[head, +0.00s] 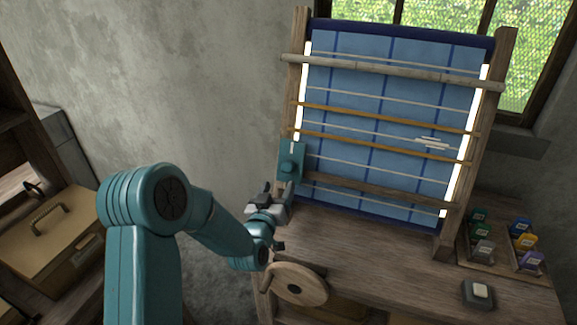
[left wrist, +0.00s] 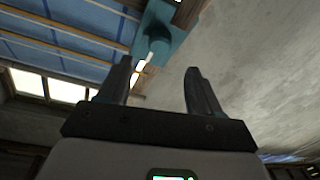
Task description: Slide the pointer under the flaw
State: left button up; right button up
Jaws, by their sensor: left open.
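The blue cloth (head: 345,75) stands upright in the wooden loom. The flaw, a patch of short white threads (head: 432,143), shows toward its right side, by the lower orange rod. The pointer, a teal block with a round knob (head: 290,166), sits at the loom's left post, well left of the flaw. In the left wrist view the teal block (left wrist: 172,42) and its knob appear beyond my fingers. My left gripper (head: 272,193) is open and empty, just below the pointer; its two fingers (left wrist: 162,80) are apart with the knob beyond the gap. My right gripper is out of view.
A wooden handwheel (head: 298,284) is below the loom's left side. A tray of several coloured spools (head: 499,254) and a grey button box (head: 478,293) stand on the bench at right. A wooden chest (head: 48,245) is at far left.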

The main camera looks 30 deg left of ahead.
aim_at(287, 169)
pick_arm(q)
jog(key=p+x, duration=0.2)
jog(key=x, duration=0.5)
jog(key=shift+w+a, duration=0.1)
jog(key=shift+w, duration=0.5)
jog(key=shift+a, duration=0.1)
jog(key=shift+s, duration=0.1)
grip_shut()
